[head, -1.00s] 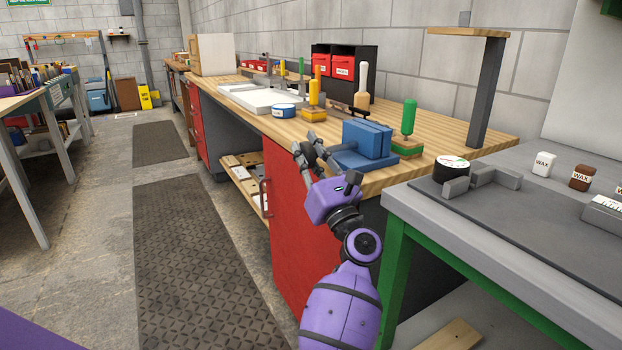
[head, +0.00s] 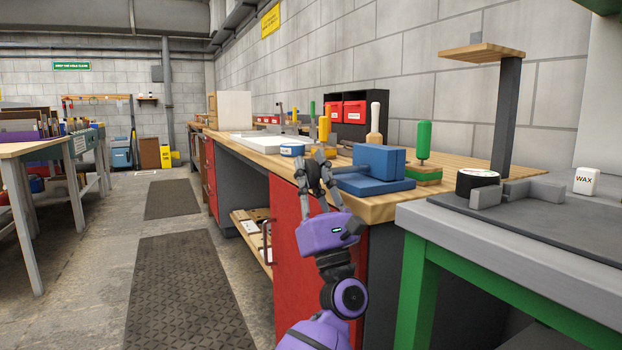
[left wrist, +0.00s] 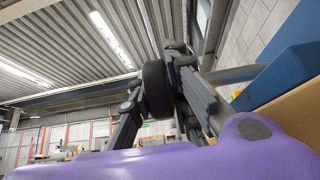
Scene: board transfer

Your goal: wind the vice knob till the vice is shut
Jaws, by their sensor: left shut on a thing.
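The blue vice (head: 375,187) sits at the near front corner of the wooden bench, its jaws close together. I cannot tell whether any gap is left between them. My left gripper (head: 317,168) reaches up at the vice's left side. In the left wrist view its fingers are shut on the dark round vice knob (left wrist: 156,90). A grey screw rod (left wrist: 236,74) runs from there towards the blue vice body (left wrist: 285,65). In the head view the fingers mostly hide the knob. My right gripper is not in view.
A green-handled tool (head: 424,140) stands just behind the vice, with a wooden-handled one (head: 375,118) further back. A blue-and-white tape roll (head: 292,149) lies beyond the gripper. A grey table (head: 450,225) with a black round roll (head: 477,181) stands at right.

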